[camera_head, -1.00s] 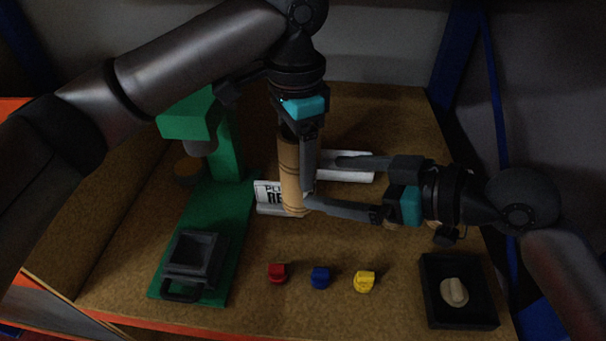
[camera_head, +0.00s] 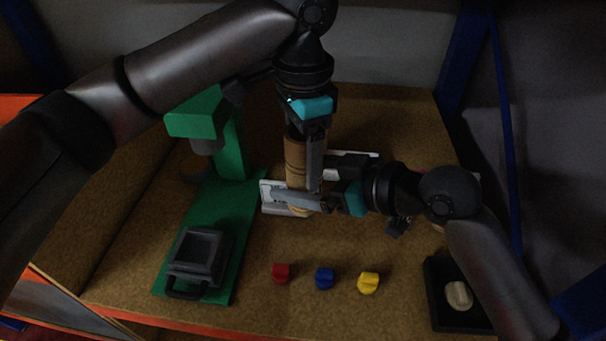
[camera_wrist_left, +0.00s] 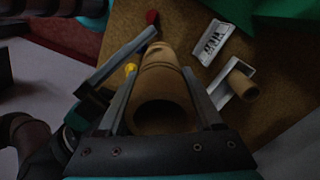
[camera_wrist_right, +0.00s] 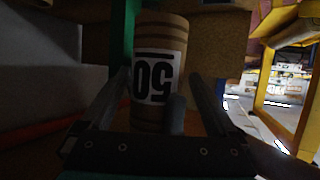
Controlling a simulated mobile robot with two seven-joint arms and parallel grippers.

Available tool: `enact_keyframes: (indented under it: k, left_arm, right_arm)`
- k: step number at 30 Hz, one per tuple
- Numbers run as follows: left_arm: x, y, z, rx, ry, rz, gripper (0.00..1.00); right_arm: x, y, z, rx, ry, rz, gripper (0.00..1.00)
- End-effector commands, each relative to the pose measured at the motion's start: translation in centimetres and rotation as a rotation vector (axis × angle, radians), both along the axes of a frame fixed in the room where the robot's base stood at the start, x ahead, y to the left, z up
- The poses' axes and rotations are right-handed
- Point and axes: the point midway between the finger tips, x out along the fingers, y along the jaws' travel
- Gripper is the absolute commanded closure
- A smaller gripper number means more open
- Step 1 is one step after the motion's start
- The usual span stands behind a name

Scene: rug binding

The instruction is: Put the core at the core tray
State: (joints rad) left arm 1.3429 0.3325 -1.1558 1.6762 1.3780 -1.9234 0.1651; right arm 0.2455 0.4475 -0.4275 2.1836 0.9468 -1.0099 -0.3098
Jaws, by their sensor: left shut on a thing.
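The core is a brown cardboard tube (camera_head: 294,160) held upright above the bench. My left gripper (camera_head: 313,180) is shut on it from above, and its open end (camera_wrist_left: 163,117) faces the left wrist view. My right gripper (camera_head: 325,190) is open, with one finger in front of the tube and the other behind. The right wrist view shows the tube (camera_wrist_right: 160,35) with a "50" label between the right fingers, with gaps at its sides. A white tray (camera_wrist_left: 222,92) with a smaller tube in it shows in the left wrist view. I cannot tell whether this is the core tray.
A green press (camera_head: 205,215) with a grey box (camera_head: 198,255) stands at left. Red (camera_head: 281,272), blue (camera_head: 324,278) and yellow (camera_head: 368,283) pieces lie in front. A black tray (camera_head: 436,295) holds a beige piece at right.

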Motion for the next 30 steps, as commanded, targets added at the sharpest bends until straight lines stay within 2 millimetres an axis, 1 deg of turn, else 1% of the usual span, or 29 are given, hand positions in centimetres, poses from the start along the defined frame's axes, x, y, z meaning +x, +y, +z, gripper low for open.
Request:
enact_keyframes:
  k: [1,2,22,23,30]
  left_arm:
    - [0.0,-0.01,0.03,-0.001,0.0,0.0,1.0]
    - [0.0,-0.01,0.03,-0.001,0.0,0.0,1.0]
    - [0.16,-0.01,0.05,-0.002,-0.005,0.003,1.0]
    - [0.16,-0.01,0.05,-0.001,-0.006,0.003,1.0]
    - [0.11,0.01,0.04,-0.001,-0.004,0.002,1.0]
  right_arm:
    - [0.0,-0.02,0.01,0.0,0.0,0.0,0.12]
    - [0.0,-0.02,0.01,0.0,0.0,0.0,0.16]
    - [-0.22,0.15,0.06,0.004,0.002,0.007,0.91]
    - [-0.25,0.17,0.06,0.004,0.002,0.007,0.28]
    - [-0.16,0.1,0.04,0.003,0.001,0.004,0.01]
